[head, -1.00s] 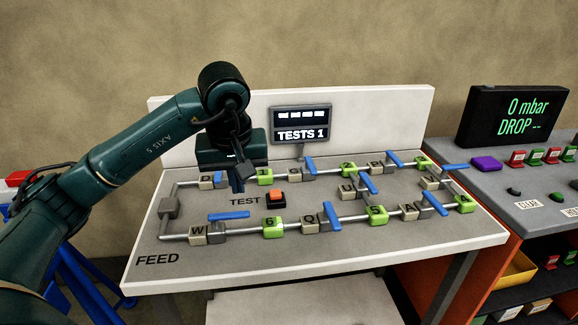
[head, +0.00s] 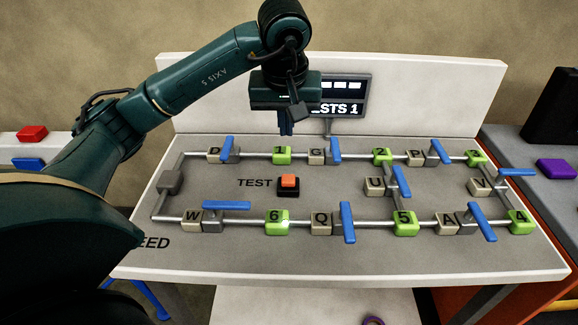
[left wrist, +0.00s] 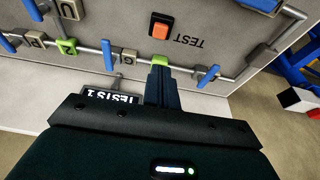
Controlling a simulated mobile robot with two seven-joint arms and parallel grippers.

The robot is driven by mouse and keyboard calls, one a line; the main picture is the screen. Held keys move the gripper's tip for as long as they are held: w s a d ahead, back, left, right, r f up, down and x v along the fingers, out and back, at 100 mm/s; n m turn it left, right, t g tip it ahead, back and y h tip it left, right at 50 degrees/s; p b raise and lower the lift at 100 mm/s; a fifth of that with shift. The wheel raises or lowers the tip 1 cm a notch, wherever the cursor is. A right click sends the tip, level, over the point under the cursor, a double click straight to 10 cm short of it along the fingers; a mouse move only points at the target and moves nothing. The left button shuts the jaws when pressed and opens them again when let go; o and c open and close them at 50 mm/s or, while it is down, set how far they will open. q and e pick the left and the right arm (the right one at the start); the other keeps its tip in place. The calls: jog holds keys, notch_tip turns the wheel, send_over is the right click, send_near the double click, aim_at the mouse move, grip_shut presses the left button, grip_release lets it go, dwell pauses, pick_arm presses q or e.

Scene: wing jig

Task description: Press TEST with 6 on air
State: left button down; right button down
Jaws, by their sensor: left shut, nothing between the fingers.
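The TEST button (head: 288,184), orange on a black base, sits on the grey panel and shows also in the left wrist view (left wrist: 160,27). My left gripper (head: 286,129) is shut and empty, behind the button near green block 1 (head: 282,155). Green block 6 (head: 277,222) is on the front pipe with a pale bright patch. The blue handle by W (head: 227,205) lies along the front pipe. The handles by D (head: 227,149), G (head: 335,150) and Q (head: 347,222) stand across theirs. The display (head: 345,95) is partly hidden by my gripper. My right gripper is out of view.
Further blue handles at P (head: 440,151), U (head: 402,181) and A (head: 482,221) stand on the right. A purple block (head: 555,169) lies on the neighbouring bench. The panel around TEST is clear.

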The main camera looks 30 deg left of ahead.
pick_arm(q)
jog(key=shift+f, duration=0.1)
jog(key=p, duration=0.2)
send_near(287, 177)
jog(key=x, duration=0.5)
jog(key=shift+w+a+f, duration=0.1)
jog(key=shift+w, duration=0.1)
jog(key=shift+f, duration=0.65)
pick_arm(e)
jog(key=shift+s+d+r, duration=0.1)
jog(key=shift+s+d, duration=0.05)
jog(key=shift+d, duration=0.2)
pick_arm(q)
jog(key=shift+f, duration=0.1)
